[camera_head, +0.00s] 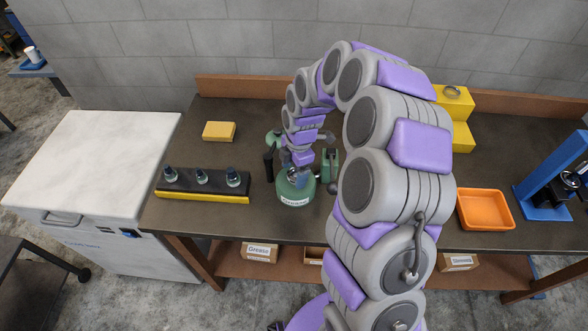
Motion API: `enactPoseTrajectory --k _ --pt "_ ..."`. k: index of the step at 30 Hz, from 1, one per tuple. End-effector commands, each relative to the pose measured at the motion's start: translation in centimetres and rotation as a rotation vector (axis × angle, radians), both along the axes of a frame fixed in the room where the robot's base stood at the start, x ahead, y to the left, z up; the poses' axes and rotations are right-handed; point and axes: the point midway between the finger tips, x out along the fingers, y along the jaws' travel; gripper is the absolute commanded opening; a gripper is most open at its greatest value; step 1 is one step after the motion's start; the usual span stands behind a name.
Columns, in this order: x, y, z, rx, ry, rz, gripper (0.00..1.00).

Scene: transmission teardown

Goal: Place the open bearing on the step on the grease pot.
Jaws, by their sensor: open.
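The yellow step block (455,133) stands at the back right of the bench, partly behind my arm. A small metal ring, which looks like the open bearing (452,92), lies on its upper step. The green pot with a white label (295,198), which looks like the grease pot, stands in the middle of the bench near the front. My gripper (299,176) points down right over this pot. Its jaws are open but small in the picture. The pot's top is mostly hidden by the gripper, so I cannot tell whether anything lies on it or whether they touch.
A black and yellow rack (205,190) with several small parts stands left, a yellow block (219,131) behind it. Green hardware (329,165) stands beside the pot. An orange tray (484,211) and a blue press (550,185) are right.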

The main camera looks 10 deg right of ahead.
Motion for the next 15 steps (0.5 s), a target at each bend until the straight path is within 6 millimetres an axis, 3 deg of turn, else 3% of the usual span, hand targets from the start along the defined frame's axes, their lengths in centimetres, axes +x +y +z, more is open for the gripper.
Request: enactPoseTrajectory --k 8,15 --pt "0.0 -0.1 0.5 0.000 -0.001 0.000 0.79" --pt "0.3 -0.4 4.5 0.001 -0.007 0.000 0.79"
